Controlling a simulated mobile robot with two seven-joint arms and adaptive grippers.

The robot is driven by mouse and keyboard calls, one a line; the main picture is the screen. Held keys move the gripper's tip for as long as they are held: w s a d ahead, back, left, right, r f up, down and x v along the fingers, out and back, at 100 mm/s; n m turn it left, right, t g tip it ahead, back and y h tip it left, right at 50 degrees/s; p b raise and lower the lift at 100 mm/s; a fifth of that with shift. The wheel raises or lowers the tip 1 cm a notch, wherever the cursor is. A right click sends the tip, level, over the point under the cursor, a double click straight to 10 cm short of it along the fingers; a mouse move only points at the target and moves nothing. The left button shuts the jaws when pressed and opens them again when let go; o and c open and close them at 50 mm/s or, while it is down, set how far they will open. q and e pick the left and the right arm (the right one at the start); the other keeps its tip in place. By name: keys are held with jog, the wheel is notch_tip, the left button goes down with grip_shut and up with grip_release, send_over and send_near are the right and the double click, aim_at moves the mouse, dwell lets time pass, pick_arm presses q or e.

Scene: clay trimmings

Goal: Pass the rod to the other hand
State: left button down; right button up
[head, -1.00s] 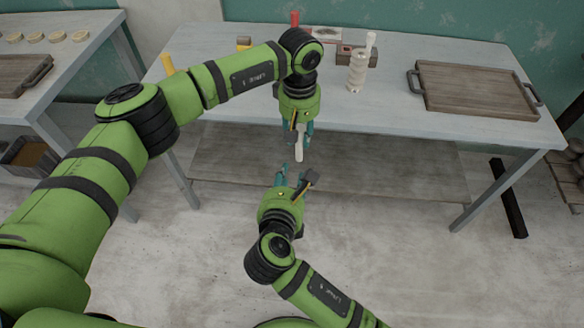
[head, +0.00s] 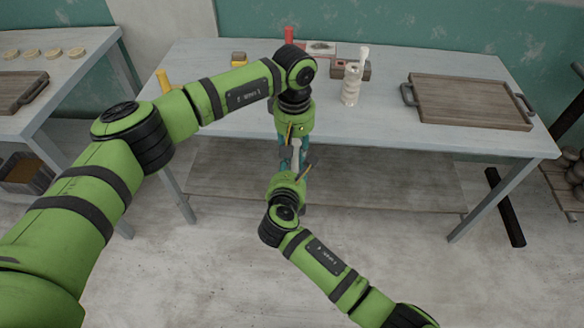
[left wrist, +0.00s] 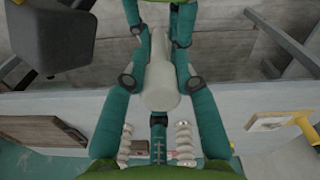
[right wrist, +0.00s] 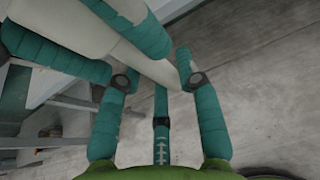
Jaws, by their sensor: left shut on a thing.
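The rod (head: 296,146) is pale and smooth. My left gripper (head: 293,150) is shut on it in front of the table, and the rod's rounded end (left wrist: 160,88) shows between the left fingers in the left wrist view. My right gripper (head: 294,168) faces the left one from below, its fingers close to the left fingertips. In the right wrist view the right fingers (right wrist: 157,78) are apart, with the rod (right wrist: 158,68) passing between them. I cannot tell whether they touch it. The fingers hide part of the rod in the head view.
The table (head: 250,80) behind the grippers holds a wooden tray (head: 470,102), a pale ridged piece (head: 351,85), a small box (head: 366,70) and red and yellow items. A lower shelf (head: 390,180) lies behind my grippers. A side table (head: 80,50) stands left.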

jog(key=shift+c, duration=0.4)
grip_shut()
pick_arm(q)
jog(key=c, duration=0.9)
grip_release()
jog(key=shift+r, duration=0.15)
